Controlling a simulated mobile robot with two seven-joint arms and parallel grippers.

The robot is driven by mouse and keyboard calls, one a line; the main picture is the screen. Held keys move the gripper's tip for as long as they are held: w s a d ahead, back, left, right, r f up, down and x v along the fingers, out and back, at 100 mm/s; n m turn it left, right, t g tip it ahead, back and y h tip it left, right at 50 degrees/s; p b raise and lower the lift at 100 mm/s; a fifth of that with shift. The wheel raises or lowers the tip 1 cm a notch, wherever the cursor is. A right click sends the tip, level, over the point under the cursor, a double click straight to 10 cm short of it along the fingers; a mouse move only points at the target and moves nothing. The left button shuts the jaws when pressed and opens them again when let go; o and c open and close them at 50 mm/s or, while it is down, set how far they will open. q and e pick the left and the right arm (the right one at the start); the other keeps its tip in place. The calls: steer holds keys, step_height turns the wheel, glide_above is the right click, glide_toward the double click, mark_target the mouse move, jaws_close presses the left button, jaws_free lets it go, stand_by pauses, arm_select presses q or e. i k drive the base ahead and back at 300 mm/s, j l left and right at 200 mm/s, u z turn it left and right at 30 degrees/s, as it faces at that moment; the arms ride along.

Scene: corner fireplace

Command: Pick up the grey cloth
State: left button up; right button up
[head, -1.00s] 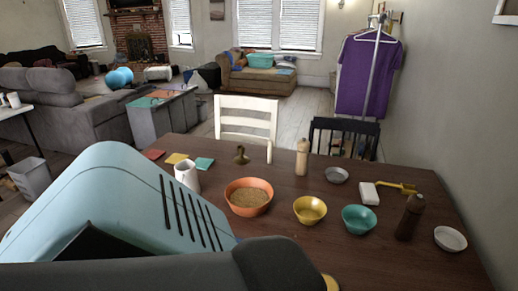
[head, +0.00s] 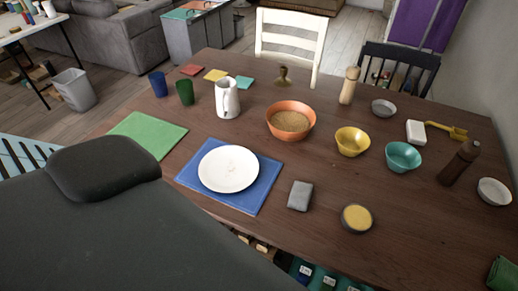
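A small grey cloth (head: 300,195), folded into a block, lies on the dark wooden table (head: 330,155) near its front edge. It is just right of a blue mat (head: 247,198) that has a white plate (head: 229,169) on it. A round dish with yellow contents (head: 356,218) stands to the right of the cloth, apart from it. Nothing covers the cloth. Neither of my grippers shows in the head view.
Orange (head: 291,120), yellow (head: 352,142) and teal (head: 403,156) bowls stand behind the cloth. A white pitcher (head: 227,99) and a green mat (head: 148,135) are to the left. A dark bottle (head: 459,162) stands at right. Dark and light-blue parts block the lower left.

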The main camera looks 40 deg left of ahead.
mark_target(299, 199)
steer(key=u, duration=1.35)
steer(key=l, duration=1.05)
steer(key=z, duration=1.05)
steer(key=u, duration=1.1)
steer(key=j+z, duration=0.1)
steer(key=i+j, duration=0.05)
steer(key=j, duration=0.05)
